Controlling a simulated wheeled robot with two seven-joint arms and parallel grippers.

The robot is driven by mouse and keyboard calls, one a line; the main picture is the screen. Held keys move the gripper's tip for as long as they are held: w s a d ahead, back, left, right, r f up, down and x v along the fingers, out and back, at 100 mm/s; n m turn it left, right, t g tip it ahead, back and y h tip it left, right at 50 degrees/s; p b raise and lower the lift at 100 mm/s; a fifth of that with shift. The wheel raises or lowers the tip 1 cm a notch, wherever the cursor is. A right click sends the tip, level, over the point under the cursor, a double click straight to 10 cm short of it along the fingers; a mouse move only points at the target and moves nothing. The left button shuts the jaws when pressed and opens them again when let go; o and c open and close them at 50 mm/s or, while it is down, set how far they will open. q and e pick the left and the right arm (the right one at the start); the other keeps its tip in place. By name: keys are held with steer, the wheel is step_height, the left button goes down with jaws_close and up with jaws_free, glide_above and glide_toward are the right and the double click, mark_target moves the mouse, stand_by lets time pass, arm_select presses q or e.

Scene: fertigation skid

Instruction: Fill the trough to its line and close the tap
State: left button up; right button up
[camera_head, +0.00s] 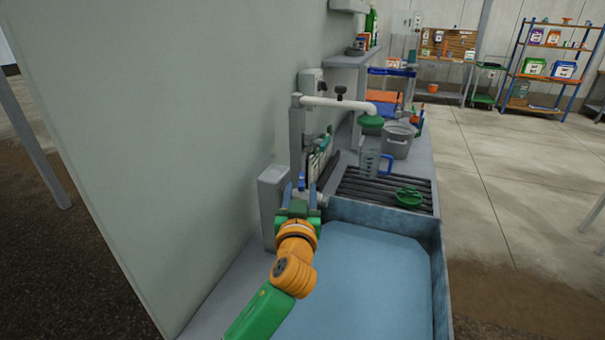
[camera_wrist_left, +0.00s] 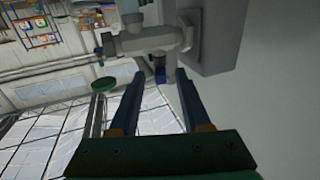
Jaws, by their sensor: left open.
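The blue trough (camera_head: 438,265) lies in the front of the head view. Its inside is pale blue; I cannot tell the water level, and no fill line shows. My left gripper (camera_head: 301,190) is open at the wall side, near the trough's back left corner. In the left wrist view its fingers (camera_wrist_left: 160,88) point toward a grey pipe fitting (camera_wrist_left: 145,40) by a grey wall box (camera_wrist_left: 218,35). A small dark-blue part shows between the fingertips. I cannot tell whether they touch it.
A dark slatted rack (camera_head: 360,190) behind the trough holds a green cup-like item (camera_head: 409,197) and a clear jug (camera_head: 370,160) with a blue handle. A grey bucket (camera_head: 397,142) stands farther back. The wall panel (camera_head: 170,130) closes off the left. Open floor lies to the right.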

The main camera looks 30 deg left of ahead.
mark_target(302, 178)
arm_select(q)
steer(key=x, duration=0.4)
steer(key=shift+w+a+p, duration=0.2)
steer(key=shift+w+p, duration=0.1)
steer(key=shift+p, duration=0.1)
steer(key=shift+s+d+r, duration=0.1)
steer(key=shift+s+d, duration=0.05)
steer(key=shift+s, duration=0.1)
steer(key=shift+c, duration=0.7)
jaws_close()
